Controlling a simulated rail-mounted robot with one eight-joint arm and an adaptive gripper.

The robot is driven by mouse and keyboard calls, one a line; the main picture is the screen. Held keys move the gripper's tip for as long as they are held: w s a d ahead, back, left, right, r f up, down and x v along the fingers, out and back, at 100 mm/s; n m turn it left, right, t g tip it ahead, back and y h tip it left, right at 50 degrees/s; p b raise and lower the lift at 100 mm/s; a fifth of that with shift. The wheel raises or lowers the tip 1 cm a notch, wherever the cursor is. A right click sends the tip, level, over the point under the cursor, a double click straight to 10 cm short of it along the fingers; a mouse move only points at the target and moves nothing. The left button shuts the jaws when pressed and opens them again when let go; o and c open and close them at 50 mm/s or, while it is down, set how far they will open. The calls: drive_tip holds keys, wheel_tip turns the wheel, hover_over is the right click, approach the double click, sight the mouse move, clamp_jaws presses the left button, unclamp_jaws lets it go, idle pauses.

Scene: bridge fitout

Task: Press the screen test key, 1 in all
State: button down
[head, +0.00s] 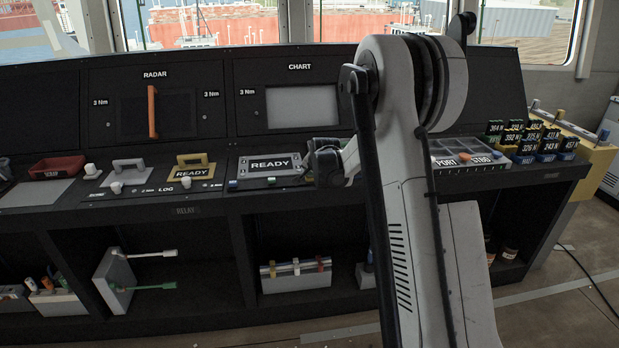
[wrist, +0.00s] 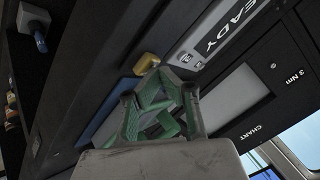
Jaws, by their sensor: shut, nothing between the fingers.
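The CHART panel has a pale grey blank screen (head: 302,107), which also shows in the wrist view (wrist: 236,100). Below it is a sign plate reading READY (head: 270,165), seen in part in the wrist view (wrist: 213,36). Small keys sit along its front edge, among them a blue key (head: 233,184). I cannot read which is the screen test key. My gripper (head: 322,163) is at the right end of the plate, partly hidden by my arm. In the wrist view its green fingers (wrist: 163,73) are shut and empty, close to a yellow key (wrist: 148,63); I cannot tell if they touch.
A second READY plate (head: 193,171) with a yellow handle stands to the left, under the RADAR panel with an orange bar (head: 152,112). A PORT/STBD tray (head: 470,158) and numbered blocks (head: 525,142) are at right. Shelves below hold several items.

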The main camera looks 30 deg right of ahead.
drive_tip(key=shift+r, duration=0.1)
idle(0.3)
drive_tip(key=shift+r+p, duration=0.4)
drive_tip(key=shift+r, duration=0.4)
drive_tip(key=shift+r, duration=0.1)
drive_tip(key=shift+r+p, duration=1.1)
drive_tip(key=shift+r, duration=1.3)
